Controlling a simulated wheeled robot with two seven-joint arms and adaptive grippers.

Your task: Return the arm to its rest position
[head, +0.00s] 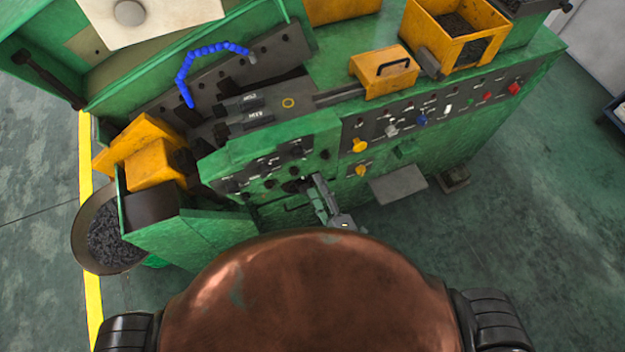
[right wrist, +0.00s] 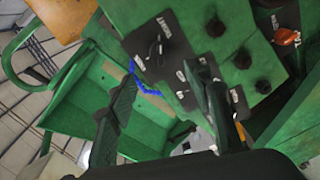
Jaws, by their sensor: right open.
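My right gripper (head: 312,188) shows small in the head view, in front of the lower panel of the green heading machine (head: 225,245). Its fingertips are close to the dark knobs of that panel (head: 265,167); I cannot tell whether they touch. In the right wrist view my right gripper (right wrist: 163,80) is open, with its two dark fingers well apart and nothing between them. The machine's green body and dark panel with knobs (right wrist: 257,75) lie beyond the fingers. Most of my right arm is hidden in the head view. My left gripper is in neither view.
A control row with coloured knobs (head: 422,119) runs to the right. A grey step-like plate (head: 398,184) juts out below it. A round bin of dark parts (head: 108,240) stands at the left. A yellow bin (head: 455,32) sits on top. The floor at right (head: 530,220) is clear.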

